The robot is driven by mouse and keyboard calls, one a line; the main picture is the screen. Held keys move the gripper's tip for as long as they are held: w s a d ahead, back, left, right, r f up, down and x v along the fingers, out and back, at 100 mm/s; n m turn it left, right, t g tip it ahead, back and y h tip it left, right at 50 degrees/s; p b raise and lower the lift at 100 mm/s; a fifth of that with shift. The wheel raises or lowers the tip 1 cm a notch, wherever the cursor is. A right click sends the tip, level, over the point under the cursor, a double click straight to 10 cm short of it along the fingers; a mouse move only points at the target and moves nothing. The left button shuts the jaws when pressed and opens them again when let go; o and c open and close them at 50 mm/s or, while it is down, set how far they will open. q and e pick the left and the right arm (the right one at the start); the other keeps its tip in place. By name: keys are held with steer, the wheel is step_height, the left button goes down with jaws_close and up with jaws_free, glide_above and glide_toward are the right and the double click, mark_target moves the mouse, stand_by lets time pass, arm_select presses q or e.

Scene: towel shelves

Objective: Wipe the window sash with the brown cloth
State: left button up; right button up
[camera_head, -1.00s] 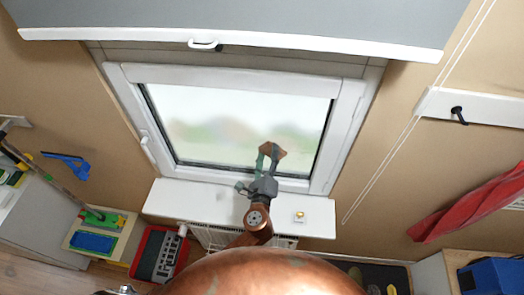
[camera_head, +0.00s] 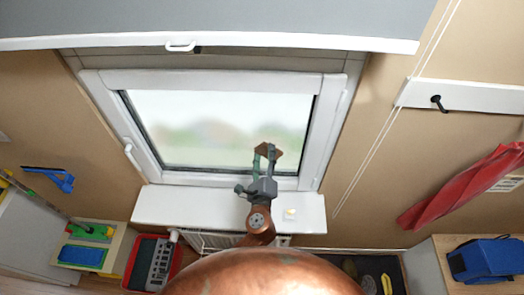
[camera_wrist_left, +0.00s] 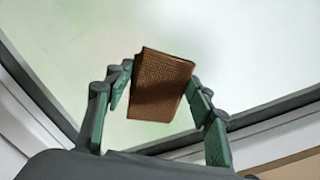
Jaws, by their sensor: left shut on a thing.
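The window sash (camera_head: 210,83) is a white frame around a pale, blurred pane (camera_head: 215,125). My left gripper (camera_head: 265,152) is in front of the lower right part of the pane, above the sill. It is shut on the brown cloth (camera_wrist_left: 160,85), which is a small folded piece held between the green-padded fingers in the left wrist view. In the head view the cloth (camera_head: 268,157) shows as a small brown patch between the fingertips. I cannot tell whether the cloth touches the glass. The dark seal and lower frame (camera_wrist_left: 165,147) show behind the fingers. My right gripper is not in view.
A grey blind (camera_head: 200,20) hangs above the window. A blue squeegee (camera_head: 50,178) is on the left wall. A red cloth (camera_head: 460,190) and a blue bag (camera_head: 485,260) are at right.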

arm_select(q)
steer(key=shift+s+a+p, duration=0.2)
steer(key=shift+s+p, duration=0.25)
steer(key=shift+s, duration=2.3)
steer(key=shift+s, duration=1.5)
